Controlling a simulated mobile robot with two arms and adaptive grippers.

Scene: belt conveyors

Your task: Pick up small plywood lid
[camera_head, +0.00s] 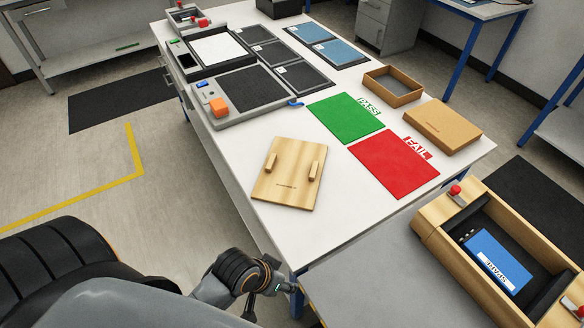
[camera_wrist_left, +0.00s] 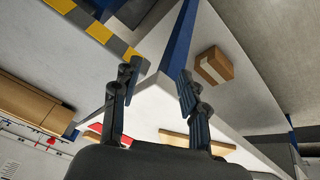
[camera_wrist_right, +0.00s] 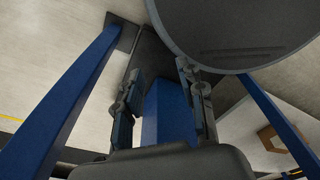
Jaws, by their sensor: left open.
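The small plywood lid (camera_head: 284,192) lies flat on the white table, with two short wooden handles on top and small dark print near its front. My left gripper (camera_head: 272,287) is at the bottom of the head view, in front of the table's near edge and apart from the lid. In the left wrist view its two fingers (camera_wrist_left: 158,78) stand apart with nothing between them. My right gripper (camera_wrist_right: 162,72) shows only in its own wrist view, with fingers apart and empty, near blue legs. I cannot tell whether a tan slab in the left wrist view is the lid.
A green PASS mat (camera_head: 345,117) and a red FAIL mat (camera_head: 394,164) lie right of the lid. A cardboard tray (camera_head: 392,86) and a brown box (camera_head: 442,125) stand beyond. A black-topped fixture (camera_head: 247,96) is behind. A wooden crate (camera_head: 432,222) stands at right.

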